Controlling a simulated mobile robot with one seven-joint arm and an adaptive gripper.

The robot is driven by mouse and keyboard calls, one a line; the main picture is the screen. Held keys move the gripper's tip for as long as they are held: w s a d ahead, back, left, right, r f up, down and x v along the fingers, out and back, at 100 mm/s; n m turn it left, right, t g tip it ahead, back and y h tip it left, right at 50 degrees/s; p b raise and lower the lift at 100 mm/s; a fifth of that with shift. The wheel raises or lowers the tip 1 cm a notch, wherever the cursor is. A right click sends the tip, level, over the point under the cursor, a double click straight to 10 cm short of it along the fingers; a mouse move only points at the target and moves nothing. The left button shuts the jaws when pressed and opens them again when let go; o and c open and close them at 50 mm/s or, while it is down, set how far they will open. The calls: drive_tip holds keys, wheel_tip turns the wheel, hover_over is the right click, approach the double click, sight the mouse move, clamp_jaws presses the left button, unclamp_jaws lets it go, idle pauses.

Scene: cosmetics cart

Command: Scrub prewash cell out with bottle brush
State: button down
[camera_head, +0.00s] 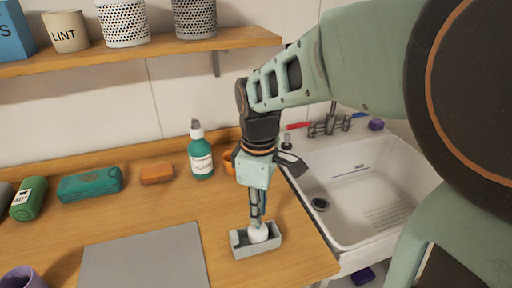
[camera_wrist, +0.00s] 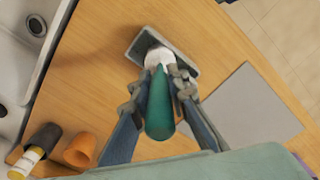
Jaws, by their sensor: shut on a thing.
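My gripper (camera_head: 257,217) is shut on the bottle brush, which has a green handle (camera_wrist: 159,105) and a white head (camera_head: 259,233). It points down over the front right part of the counter. The prewash cell, a small grey open box (camera_head: 259,251), sits on the wood below my gripper. The brush head is within the cell's walls in the head view. In the wrist view, the white head (camera_wrist: 157,56) overlaps the cell (camera_wrist: 136,48), and the green handle points toward the camera between my fingers. Contact with the cell's floor is hidden.
A grey mat (camera_head: 145,265) lies left of the cell. A green pump bottle (camera_head: 201,157) and an orange cup (camera_head: 229,162) stand behind. A white sink (camera_head: 365,180) is to the right, beyond the counter edge. A shelf (camera_head: 150,50) hangs above.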

wheel_tip(320, 180, up, 9)
drive_tip(key=a+p, duration=0.2)
drive_tip(key=p, duration=0.6)
drive_tip(key=shift+s+a, duration=0.15)
drive_tip(key=shift+s, duration=0.2)
idle(2.0)
drive_tip(key=shift+f, duration=0.1)
idle(0.3)
